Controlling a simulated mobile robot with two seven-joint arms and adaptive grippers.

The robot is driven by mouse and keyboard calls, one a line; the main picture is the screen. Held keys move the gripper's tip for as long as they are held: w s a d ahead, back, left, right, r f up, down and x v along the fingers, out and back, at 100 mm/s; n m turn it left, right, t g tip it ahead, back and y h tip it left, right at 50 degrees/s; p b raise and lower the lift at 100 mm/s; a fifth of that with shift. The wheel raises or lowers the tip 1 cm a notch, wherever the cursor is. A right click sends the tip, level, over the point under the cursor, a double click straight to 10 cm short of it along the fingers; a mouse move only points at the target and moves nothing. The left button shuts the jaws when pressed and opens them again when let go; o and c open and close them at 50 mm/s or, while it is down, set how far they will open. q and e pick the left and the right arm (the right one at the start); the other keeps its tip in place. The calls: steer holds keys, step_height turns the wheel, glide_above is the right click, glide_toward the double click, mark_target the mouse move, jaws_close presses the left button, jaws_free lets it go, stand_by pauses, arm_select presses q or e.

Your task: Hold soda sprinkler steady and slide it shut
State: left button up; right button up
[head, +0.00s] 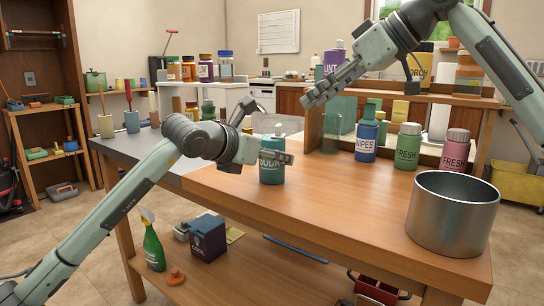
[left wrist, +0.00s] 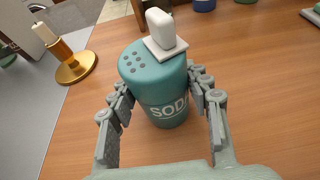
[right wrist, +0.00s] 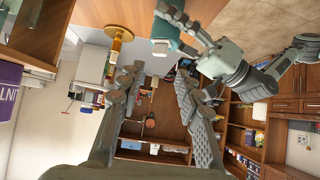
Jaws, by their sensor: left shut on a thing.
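The soda sprinkler (left wrist: 165,105) is a teal canister marked SODA, upright on the wooden table. It also shows in the head view (head: 272,174), partly covered by my left gripper. Several shaker holes in its top are uncovered. A pale sliding plate with a white knob (left wrist: 160,28) sits off to one side of the top, overhanging the rim. My left gripper (left wrist: 160,88) is shut around the canister's body, a finger on each side. My right gripper (head: 308,98) is raised above and to the right of the sprinkler. It is empty, with its fingers apart in the right wrist view (right wrist: 155,80).
A large metal pot (head: 452,215) stands at the table's right. Blue, green and pink canisters (head: 407,147) stand behind it before a low wooden shelf. A gold holder (left wrist: 77,68) stands near the sprinkler. The table's front middle is clear.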

steer(key=shift+w+d+r, duration=0.1)
steer(key=shift+w, duration=0.3)
steer(key=c, duration=0.4)
steer(key=w+t, duration=0.1)
steer(key=w+d, duration=0.1)
steer(key=w, duration=0.1)
steer(key=w+r+t, duration=0.1)
steer(key=shift+w+d+t+h, duration=0.3)
jaws_close()
steer(key=w+d+r+n+t+y, duration=0.1)
steer(key=w+d+r+n+t, duration=0.85)
steer(key=n+t, duration=0.2)
steer(key=s+f+n+g+y, duration=0.4)
steer(key=s+f+n+g, duration=0.2)
steer(key=n, duration=0.8)
steer(key=s+a+f+n+g+y, duration=0.1)
steer(key=s+f+n+g+y, duration=0.3)
steer(key=n, duration=1.1)
steer(key=s+f+g, duration=0.3)
steer(key=f+g, duration=0.3)
steer(key=f, duration=0.2)
steer(key=shift+s+a+y, duration=0.25)
steer(key=shift+a+y, duration=0.05)
steer(key=shift+y, duration=0.1)
